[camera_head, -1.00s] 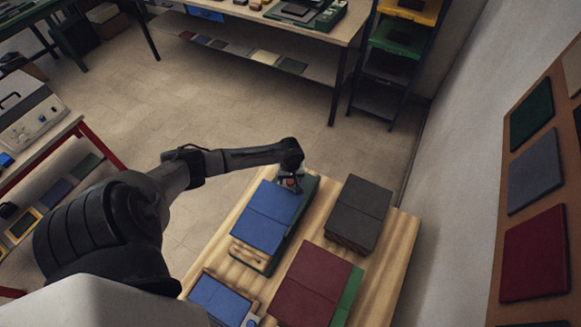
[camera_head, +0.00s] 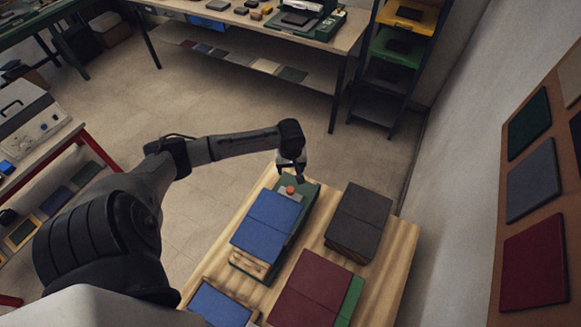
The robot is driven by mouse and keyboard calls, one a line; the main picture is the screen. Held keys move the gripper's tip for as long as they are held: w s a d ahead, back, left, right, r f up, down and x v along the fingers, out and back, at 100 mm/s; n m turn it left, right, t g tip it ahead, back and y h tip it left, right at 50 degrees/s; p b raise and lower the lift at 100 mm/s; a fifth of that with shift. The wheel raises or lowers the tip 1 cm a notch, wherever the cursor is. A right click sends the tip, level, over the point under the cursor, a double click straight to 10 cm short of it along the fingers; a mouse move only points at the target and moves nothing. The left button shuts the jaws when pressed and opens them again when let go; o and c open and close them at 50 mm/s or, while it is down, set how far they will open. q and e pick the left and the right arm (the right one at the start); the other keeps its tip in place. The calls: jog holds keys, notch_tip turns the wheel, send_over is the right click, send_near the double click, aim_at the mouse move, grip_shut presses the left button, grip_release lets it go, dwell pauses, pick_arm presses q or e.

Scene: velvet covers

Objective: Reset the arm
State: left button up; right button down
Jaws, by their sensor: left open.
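My left arm comes in from the left and reaches over the far end of the wooden table (camera_head: 385,281). My left gripper (camera_head: 298,178) points down, open, just above a small orange-red item (camera_head: 290,190) on a grey piece. That piece sits at the far end of a green-based stack topped by a blue cover (camera_head: 266,225). The fingertips are small in the picture, and I cannot tell whether they touch anything. My right gripper is not in view.
A dark grey covered stack (camera_head: 360,216) is to the right of the blue one. A dark red cover (camera_head: 310,287) with a green strip (camera_head: 350,300) lies nearer, beside another blue cover (camera_head: 220,304). A shelf rack (camera_head: 395,70) and a workbench (camera_head: 340,42) stand behind.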

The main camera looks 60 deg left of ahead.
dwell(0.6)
pick_arm(q)
jog(key=w+d+r+m+t+y+p, duration=0.2)
jog(key=d+r+m+t+y, duration=0.3)
jog(key=d+r+m, duration=0.95)
jog(key=s+d+m+t+h+p, duration=0.2)
jog(key=s+d+m+h+p, duration=0.15)
jog(key=s+d, duration=0.35)
jog(key=s+d+f+n+g+h+p, duration=0.1)
jog(key=s+d+p, duration=0.1)
jog(key=s, duration=0.5)
jog(key=s+d+f+n+g+p, duration=0.1)
jog(key=s+d+g+p, duration=0.1)
jog(key=s, duration=0.4)
jog(key=shift+s+d+h+p, duration=0.35)
jog(key=shift+s+d+p, duration=0.1)
jog(key=shift+d, duration=0.35)
